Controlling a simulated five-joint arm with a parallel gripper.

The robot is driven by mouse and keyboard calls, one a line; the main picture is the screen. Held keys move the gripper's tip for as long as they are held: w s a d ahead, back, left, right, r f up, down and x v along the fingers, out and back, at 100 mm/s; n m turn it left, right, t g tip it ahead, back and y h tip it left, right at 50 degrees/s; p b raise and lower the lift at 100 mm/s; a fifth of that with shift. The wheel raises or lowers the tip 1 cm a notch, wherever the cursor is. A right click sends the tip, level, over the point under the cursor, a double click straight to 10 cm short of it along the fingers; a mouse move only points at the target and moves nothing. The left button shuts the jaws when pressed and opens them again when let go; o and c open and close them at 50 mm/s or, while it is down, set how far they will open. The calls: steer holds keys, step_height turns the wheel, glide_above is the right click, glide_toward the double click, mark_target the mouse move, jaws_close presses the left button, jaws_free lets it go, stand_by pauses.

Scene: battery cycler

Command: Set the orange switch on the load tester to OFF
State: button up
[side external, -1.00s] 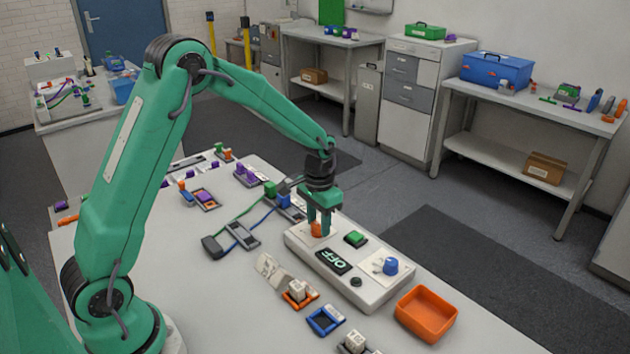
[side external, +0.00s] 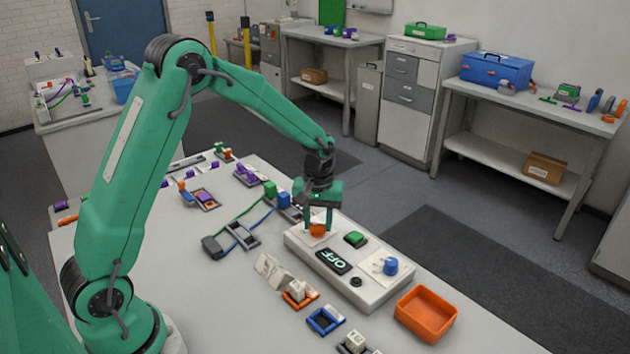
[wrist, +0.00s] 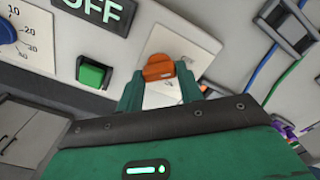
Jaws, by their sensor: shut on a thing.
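The load tester (side external: 368,296) is a pale box on the bench, with a black display (side external: 333,261) that reads OFF. The orange switch (side external: 317,230) stands on a white plate at its far left end. My gripper (side external: 318,226) points down over it, shut on the switch. In the wrist view the orange switch (wrist: 159,68) shows between my two green fingertips (wrist: 160,85). The lower part of the switch and any marks on its plate are partly hidden by the fingers.
A green button (side external: 356,239) and a blue knob (side external: 390,265) sit on the tester near my gripper. An orange tray (side external: 427,314) stands to its right. Small holders, including a blue frame (side external: 325,320), lie in front. Cables run behind left.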

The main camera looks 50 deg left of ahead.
mark_target(318, 224)
steer(key=shift+r, duration=0.1)
stand_by(0.3)
steer(key=o, duration=1)
steer(key=shift+r, duration=3.9)
